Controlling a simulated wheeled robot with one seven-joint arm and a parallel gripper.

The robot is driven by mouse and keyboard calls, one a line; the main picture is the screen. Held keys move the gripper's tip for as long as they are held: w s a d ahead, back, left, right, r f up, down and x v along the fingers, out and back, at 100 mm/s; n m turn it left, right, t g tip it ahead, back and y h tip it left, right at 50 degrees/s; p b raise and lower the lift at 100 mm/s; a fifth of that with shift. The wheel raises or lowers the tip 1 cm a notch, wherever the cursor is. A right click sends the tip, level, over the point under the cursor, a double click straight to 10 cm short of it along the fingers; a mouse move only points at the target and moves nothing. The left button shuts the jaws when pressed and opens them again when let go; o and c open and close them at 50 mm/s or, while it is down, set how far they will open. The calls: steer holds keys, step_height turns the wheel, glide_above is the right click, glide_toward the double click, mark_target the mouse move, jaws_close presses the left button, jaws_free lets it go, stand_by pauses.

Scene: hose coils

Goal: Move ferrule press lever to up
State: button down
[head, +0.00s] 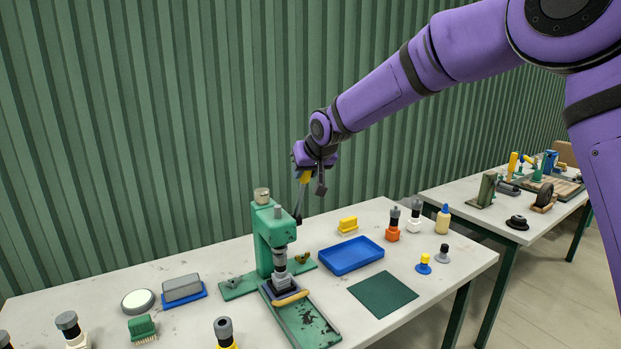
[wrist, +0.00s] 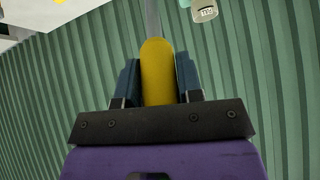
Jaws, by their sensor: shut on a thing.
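The green ferrule press (head: 273,243) stands on the white table at centre-left in the head view. Its lever (head: 299,201) is a grey rod with a yellow grip and points steeply up from the right side of the press head. My gripper (head: 305,173) is at the lever's top end. In the wrist view my gripper (wrist: 158,85) is shut on the lever's yellow grip (wrist: 157,70), with a dark finger on each side. The grey rod runs on beyond the grip. Under the press head, a dark and grey fitting stands over the press base, with a tan hose piece in front.
Several bottles stand at the table's right end. A green ribbed wall (head: 130,120) rises close behind the table.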

steer(key=shift+w+a+r, duration=0.25)
steer(key=shift+w+a, duration=0.15)
steer(key=shift+w, duration=0.1)
steer(key=c, duration=0.8)
jaws_free()
steer(key=v, duration=1)
steer(key=shift+s+d+r, duration=0.15)
steer(key=shift+s+r, duration=0.1)
